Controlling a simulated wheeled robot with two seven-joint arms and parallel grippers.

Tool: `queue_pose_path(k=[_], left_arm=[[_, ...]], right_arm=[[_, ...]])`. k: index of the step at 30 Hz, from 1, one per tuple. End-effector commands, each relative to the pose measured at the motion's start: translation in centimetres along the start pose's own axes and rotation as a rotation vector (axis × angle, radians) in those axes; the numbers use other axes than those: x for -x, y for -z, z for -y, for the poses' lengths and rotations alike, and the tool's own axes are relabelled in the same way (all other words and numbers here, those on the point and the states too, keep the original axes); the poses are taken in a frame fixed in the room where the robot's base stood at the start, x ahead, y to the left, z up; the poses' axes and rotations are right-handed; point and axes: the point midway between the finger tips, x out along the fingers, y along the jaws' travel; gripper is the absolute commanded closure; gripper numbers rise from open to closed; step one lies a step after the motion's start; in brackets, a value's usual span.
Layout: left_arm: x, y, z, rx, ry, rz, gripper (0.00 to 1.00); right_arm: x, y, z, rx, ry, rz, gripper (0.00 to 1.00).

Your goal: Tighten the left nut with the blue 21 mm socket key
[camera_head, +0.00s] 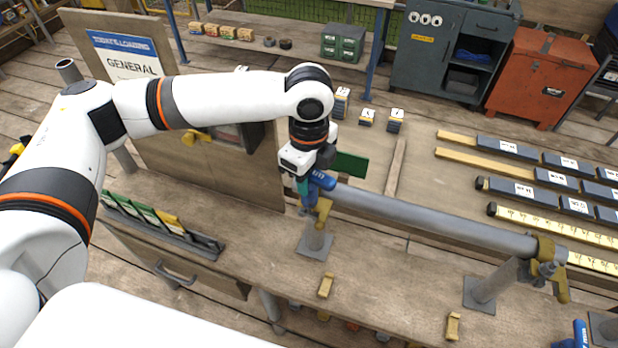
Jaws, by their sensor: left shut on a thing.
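My left gripper (312,182) is shut on the blue socket key (322,179), at the left end of a grey horizontal pipe (430,213). The key is next to the brass-coloured left clamp (323,210) on its post. The left nut is hidden behind the key and gripper, so I cannot tell whether the socket sits on it. At the pipe's right end is another brass clamp (546,250) on a post. My right gripper is not in view.
A rack with green and yellow pieces (160,222) stands on the bench at left. Loose brass pieces (326,285) (453,326) lie at the bench front. A blue tool (580,335) is at bottom right. A green plate (350,164) shows behind the gripper.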

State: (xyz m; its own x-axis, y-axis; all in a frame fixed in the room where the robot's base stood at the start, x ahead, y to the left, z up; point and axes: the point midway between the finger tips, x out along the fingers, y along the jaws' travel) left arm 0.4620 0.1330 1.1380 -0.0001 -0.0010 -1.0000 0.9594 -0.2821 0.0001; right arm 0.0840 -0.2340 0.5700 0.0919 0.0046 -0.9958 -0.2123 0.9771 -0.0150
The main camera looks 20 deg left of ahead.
Motion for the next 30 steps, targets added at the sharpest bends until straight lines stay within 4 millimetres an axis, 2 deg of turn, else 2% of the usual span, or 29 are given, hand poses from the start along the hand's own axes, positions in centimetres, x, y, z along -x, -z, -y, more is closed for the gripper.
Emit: queue_pose_path(k=[6, 30], left_arm=[[-0.1, 0.0, 0.0, -0.058, -0.002, 0.0, 1.0], [0.2, 0.0, -0.1, -0.364, 0.0, 0.001, 1.0]], right_arm=[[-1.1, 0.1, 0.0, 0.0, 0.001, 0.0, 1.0], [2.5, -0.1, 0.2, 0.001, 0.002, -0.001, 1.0]])
